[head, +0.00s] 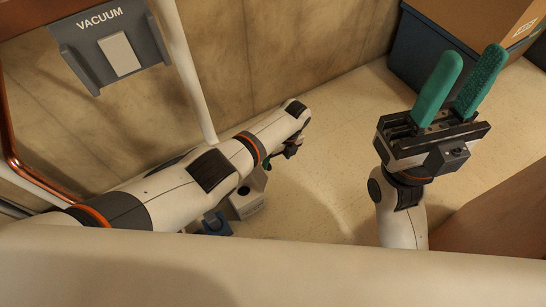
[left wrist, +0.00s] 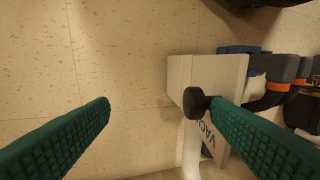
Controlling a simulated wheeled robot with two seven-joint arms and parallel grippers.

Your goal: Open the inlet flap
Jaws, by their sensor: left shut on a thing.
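The inlet is a small white box (head: 248,203) low on the white pipe (head: 187,65), partly hidden under my left arm. In the left wrist view the white box (left wrist: 215,72) shows with a round dark knob (left wrist: 196,101) on its near face. My left gripper (left wrist: 166,107) is at the box, its right fingertip against the knob. Its left finger looks apart from the knob in the picture. In the head view its fingers are mostly hidden by the arm. Whether the flap stands ajar I cannot tell. My right gripper (head: 462,88) is open and empty, fingers up, well to the right.
A grey VACUUM holder (head: 108,42) is on the wall at the upper left, beside a copper pipe (head: 12,130). A dark blue bin (head: 416,60) with a cardboard box (head: 480,18) is at the back right. A brown wooden panel (head: 495,215) stands at the lower right. The floor between is clear.

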